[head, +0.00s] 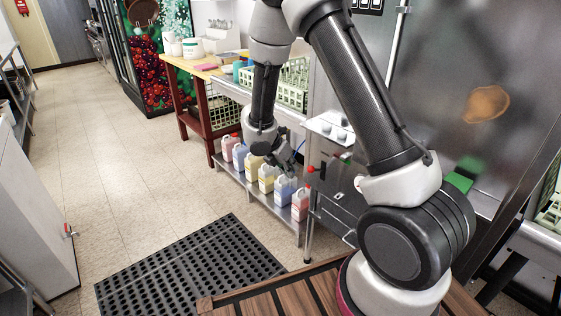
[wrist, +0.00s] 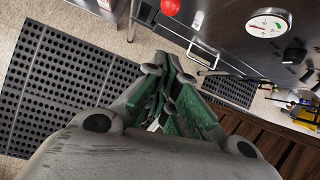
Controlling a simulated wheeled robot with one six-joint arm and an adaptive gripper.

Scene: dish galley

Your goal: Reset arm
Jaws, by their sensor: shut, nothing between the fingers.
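My gripper (wrist: 168,72) is shut and empty, with its fingertips together in the wrist view. In the head view my gripper (head: 290,163) hangs at the end of my arm, in front of the lower shelf with the jugs. My arm rises from the base at lower right, bends at the top of the picture and comes down toward the counter. My gripper seems to hold nothing, and it is small and partly dark in the head view.
Several coloured jugs (head: 267,179) stand on a low shelf. A perforated black mat (head: 190,270) lies on the floor. A steel machine with a dial (wrist: 267,26) and a red knob (wrist: 170,7) is close by. The tiled floor at left (head: 90,170) is clear.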

